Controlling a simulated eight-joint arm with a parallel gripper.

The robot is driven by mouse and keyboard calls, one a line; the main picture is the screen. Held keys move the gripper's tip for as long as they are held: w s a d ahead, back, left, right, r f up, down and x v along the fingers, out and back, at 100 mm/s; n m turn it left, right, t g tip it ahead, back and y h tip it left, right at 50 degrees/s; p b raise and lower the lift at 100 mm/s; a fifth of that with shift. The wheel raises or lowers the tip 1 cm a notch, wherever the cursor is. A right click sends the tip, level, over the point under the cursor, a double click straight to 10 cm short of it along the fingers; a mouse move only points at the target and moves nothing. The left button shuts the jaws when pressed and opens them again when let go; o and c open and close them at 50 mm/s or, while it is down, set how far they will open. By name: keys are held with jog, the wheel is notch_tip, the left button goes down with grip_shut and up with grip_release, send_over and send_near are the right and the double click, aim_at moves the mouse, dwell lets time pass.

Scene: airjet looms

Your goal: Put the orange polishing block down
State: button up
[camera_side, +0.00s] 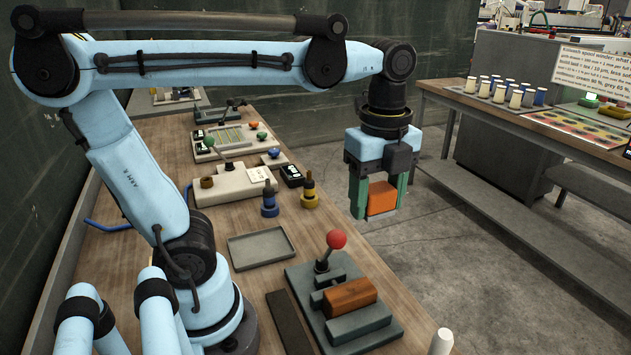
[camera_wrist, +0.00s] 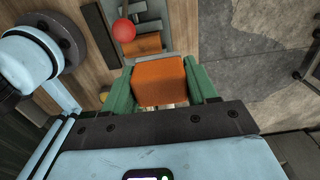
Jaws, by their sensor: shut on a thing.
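My gripper (camera_side: 380,200) has green fingers, shut on the orange polishing block (camera_side: 382,197). The block is held up in the air, with nothing seen touching it from below. In the side view it hangs in front of the grey floor, to the right of the workbench edge. In the wrist view the block (camera_wrist: 161,80) sits between both green fingers. Part of its near end is hidden by the gripper body.
A grey shallow tray (camera_side: 260,247) lies empty on the wooden bench (camera_side: 222,221). A grey clamp fixture (camera_side: 358,326) with a red-knobbed lever (camera_side: 336,239) holds a brown-orange block (camera_side: 350,296). Small yellow (camera_side: 309,194) and blue (camera_side: 269,203) bottles stand behind the tray.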

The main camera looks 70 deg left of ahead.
jog(key=w+a, duration=0.3)
jog(key=a, duration=0.6)
notch_tip(320, 180, down, 9)
jog(key=a+f, duration=0.2)
jog(key=a, duration=0.1)
jog(key=a+f, duration=0.2)
jog(key=a, duration=0.2)
jog(key=a+f, duration=0.3)
jog(key=a, duration=0.1)
jog(key=shift+s+a, duration=0.1)
jog(key=shift+a, duration=0.15)
jog(key=shift+f, duration=2)
jog(key=shift+f, duration=0.1)
jog(key=o, duration=1.1)
